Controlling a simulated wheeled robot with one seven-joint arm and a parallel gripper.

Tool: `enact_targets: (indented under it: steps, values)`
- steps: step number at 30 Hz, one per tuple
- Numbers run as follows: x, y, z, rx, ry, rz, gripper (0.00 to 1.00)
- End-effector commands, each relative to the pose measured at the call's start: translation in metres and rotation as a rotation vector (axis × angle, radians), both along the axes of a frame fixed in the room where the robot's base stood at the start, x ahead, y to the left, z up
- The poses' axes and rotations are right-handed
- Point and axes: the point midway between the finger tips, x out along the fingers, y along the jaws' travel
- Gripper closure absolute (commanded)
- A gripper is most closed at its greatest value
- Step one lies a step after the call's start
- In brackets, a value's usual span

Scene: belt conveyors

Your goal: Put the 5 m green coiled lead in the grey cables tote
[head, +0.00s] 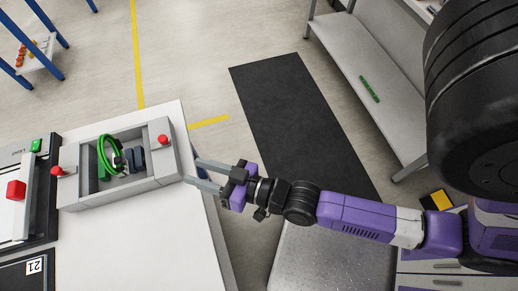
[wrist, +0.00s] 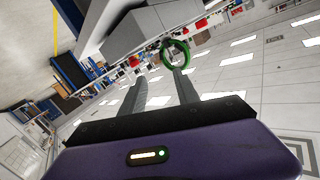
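A green coiled lead (head: 103,160) stands as a ring inside a grey tote (head: 125,191) on the white table at the left of the head view. No label is readable on the tote. The green ring also shows in the wrist view (wrist: 187,46), beyond the fingers. My gripper (head: 192,171) is to the right of the tote, apart from it, fingers pointing left. The fingers are apart with nothing seen between them, also in the wrist view (wrist: 160,76).
Red knobs (head: 163,139) sit at the tote's sides. A dark blue item (head: 138,159) lies in it. A belt unit with a red block (head: 16,190) and green button stands at far left. The white tabletop (head: 160,240) is clear in front. A shelf bench (head: 360,85) stands upper right.

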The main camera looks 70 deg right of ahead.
Motion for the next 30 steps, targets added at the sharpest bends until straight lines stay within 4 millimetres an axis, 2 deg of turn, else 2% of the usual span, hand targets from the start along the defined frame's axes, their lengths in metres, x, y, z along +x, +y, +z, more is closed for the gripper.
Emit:
enact_targets:
  steps: [1,6,9,12,15,19,28,30]
  values:
    - [-0.025,0.000,0.004,-0.027,0.024,0.004,0.62]
    - [-0.092,0.002,0.027,-0.123,0.086,0.025,0.62]
    - [-0.123,0.003,0.045,-0.174,0.118,0.041,0.62]
    - [-0.146,0.004,0.062,-0.214,0.144,0.055,0.62]
    - [-0.159,0.005,0.074,-0.244,0.162,0.066,0.62]
    - [-0.167,0.006,0.082,-0.262,0.171,0.074,0.58]
    - [-0.167,0.006,0.081,-0.265,0.172,0.075,0.58]
    - [-0.161,0.006,0.080,-0.265,0.152,0.075,0.58]
